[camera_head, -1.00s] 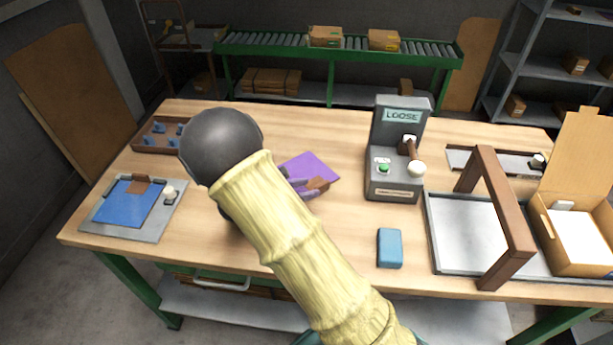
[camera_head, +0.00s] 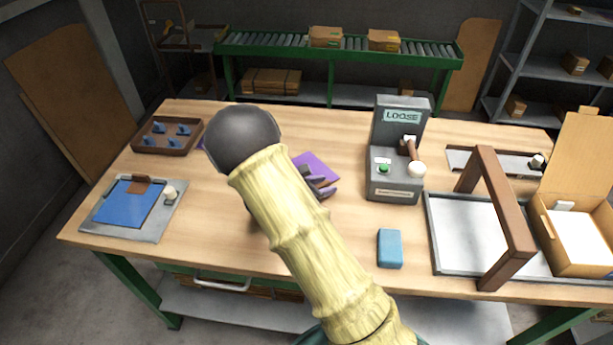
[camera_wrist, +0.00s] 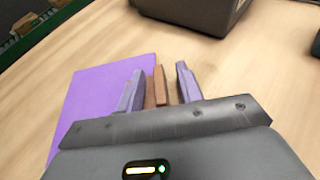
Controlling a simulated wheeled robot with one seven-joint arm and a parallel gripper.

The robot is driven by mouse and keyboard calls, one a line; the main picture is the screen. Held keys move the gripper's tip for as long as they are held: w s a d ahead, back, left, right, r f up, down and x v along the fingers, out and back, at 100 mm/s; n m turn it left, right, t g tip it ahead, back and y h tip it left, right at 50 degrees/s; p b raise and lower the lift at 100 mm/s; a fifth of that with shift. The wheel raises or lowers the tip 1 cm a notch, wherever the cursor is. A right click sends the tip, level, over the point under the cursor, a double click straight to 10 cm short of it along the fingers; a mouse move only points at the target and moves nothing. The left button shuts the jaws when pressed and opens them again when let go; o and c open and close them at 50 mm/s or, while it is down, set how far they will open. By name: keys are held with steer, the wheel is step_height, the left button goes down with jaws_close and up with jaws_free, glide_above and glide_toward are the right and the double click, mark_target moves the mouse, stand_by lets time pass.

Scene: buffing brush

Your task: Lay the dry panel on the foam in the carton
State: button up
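The open carton (camera_head: 552,252) stands at the right with its lid up; a white layer (camera_head: 580,238), apparently the foam, shows inside. A blue panel (camera_head: 125,205) lies on a grey plate at the left, with a brown piece at its top edge. A flat purple sheet (camera_head: 318,163) lies mid-table, partly hidden by my arm; it also shows in the wrist view (camera_wrist: 95,95). My gripper (camera_wrist: 160,85) is low over the table at the sheet's right edge. Its fingers are apart, with a narrow brown piece (camera_wrist: 158,86) between them and a gap before the right finger.
A grey device reading LOOSE (camera_head: 395,170) stands mid-right. A brown arch (camera_head: 505,215) rises over a pale tray (camera_head: 460,235) beside the carton. A blue block (camera_head: 390,248) lies near the front edge. A brown tray with blue pegs (camera_head: 167,135) sits back left.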

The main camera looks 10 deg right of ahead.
stand_by(0.4)
jaws_close()
steer(key=shift+r, duration=0.2)
steer(key=shift+r, duration=0.25)
steer(key=r, duration=0.2)
steer(key=shift+s+a+r, duration=0.1)
steer(key=shift+a+r, duration=0.2)
steer(key=shift+r, duration=0.1)
steer(key=s+a, duration=0.2)
steer(key=a, duration=0.3)
steer(key=s+a, duration=0.3)
steer(key=a, duration=0.2)
steer(key=s+a, duration=0.3)
steer(key=a, duration=0.2)
steer(key=shift+a, duration=0.25)
